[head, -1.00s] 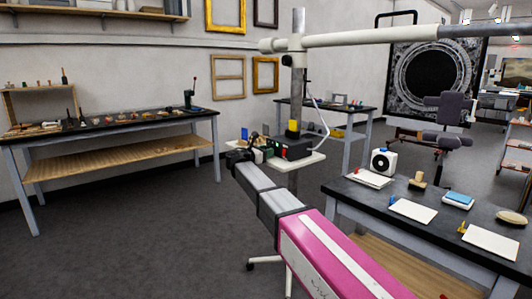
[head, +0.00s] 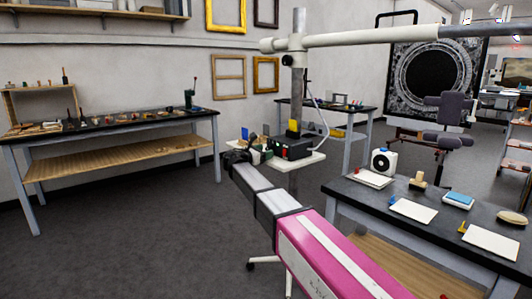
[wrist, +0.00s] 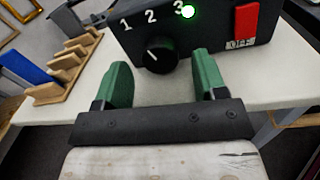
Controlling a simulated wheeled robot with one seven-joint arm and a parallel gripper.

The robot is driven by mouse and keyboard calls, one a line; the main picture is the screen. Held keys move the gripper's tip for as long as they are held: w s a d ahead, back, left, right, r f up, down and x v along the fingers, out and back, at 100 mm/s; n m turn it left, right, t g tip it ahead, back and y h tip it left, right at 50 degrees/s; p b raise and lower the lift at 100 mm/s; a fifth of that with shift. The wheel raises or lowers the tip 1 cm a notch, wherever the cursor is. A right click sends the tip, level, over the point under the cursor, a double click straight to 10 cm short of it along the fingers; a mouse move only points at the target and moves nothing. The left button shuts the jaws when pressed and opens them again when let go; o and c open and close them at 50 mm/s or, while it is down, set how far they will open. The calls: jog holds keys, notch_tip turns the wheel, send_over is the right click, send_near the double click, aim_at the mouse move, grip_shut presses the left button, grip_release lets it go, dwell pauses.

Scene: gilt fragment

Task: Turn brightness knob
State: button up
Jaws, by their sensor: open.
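In the wrist view a black control box (wrist: 215,40) carries a round black knob (wrist: 156,55) on its front face. The numerals 1, 2 and 3 stand above the knob, and a green lamp (wrist: 188,11) is lit beside the 3. The knob's white mark tilts to the upper left, roughly toward the 1. My gripper (wrist: 161,64) is open, its two green fingers apart, with the knob ahead between them. I see no contact with the knob. In the head view the box (head: 293,148) sits on a white stand, and my gripper (head: 256,156) is just left of it.
A red rocker switch (wrist: 245,22) is on the box, right of the knob. A wooden rack (wrist: 68,68) with a blue panel (wrist: 25,68) stands to the left on the white tabletop (wrist: 160,95). A black-topped bench (head: 350,190) is at the right.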

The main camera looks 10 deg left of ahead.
jog(key=v, duration=0.9)
jog(key=shift+s, duration=0.2)
jog(key=shift+a, duration=0.15)
jog(key=w+d, duration=0.2)
jog(key=w, duration=0.1)
jog(key=w+d+n+g+h, duration=0.1)
jog(key=w+d, duration=0.1)
jog(key=w+d+n, duration=0.1)
jog(key=w+d, duration=0.1)
jog(key=w, duration=0.1)
jog(key=shift+w+d+r+g+h, duration=0.2)
jog(key=shift+w+g+h, duration=0.15)
jog(key=shift+g+h, duration=0.05)
jog(key=c, duration=0.9)
